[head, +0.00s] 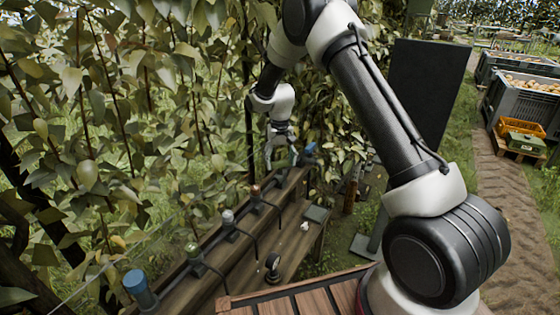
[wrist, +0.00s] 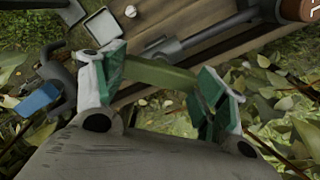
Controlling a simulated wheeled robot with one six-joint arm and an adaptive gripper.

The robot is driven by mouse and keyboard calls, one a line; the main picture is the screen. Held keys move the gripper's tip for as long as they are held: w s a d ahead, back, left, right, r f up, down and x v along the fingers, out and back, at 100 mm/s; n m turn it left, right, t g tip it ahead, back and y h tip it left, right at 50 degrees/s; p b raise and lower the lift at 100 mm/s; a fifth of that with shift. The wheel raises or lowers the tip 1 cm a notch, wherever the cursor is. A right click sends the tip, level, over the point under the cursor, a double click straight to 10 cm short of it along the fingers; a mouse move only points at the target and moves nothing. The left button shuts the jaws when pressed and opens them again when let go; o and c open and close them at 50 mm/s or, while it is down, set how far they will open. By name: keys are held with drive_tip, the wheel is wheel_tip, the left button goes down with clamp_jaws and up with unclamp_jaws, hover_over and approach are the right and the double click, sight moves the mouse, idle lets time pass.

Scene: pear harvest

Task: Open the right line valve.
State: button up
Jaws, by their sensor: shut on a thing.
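My gripper (head: 280,150) is at the far end of the wooden rail (head: 217,246) in the head view, beside a blue-topped fitting (head: 310,149). In the wrist view, a green bar-shaped valve handle (wrist: 158,75) spans the space between the two green-padded fingers of my gripper (wrist: 155,82). The fingers are shut on the handle, which lies level across the picture. The blue fitting also shows at the left of the wrist view (wrist: 39,98).
Along the rail stand a red-topped (head: 256,190), a grey-topped (head: 228,217) and a green-topped fitting (head: 192,248), with a blue cylinder (head: 139,286) nearest. A round gauge (head: 272,262) stands below. Dense foliage (head: 110,120) borders the left. Crates (head: 525,100) stand at right.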

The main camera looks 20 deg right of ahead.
sight(280, 162)
drive_tip(key=n, duration=0.4)
drive_tip(key=shift+n, duration=0.3)
drive_tip(key=n, duration=0.4)
idle(0.3)
drive_tip(key=o, duration=1)
wheel_tip(280, 162, up, 12)
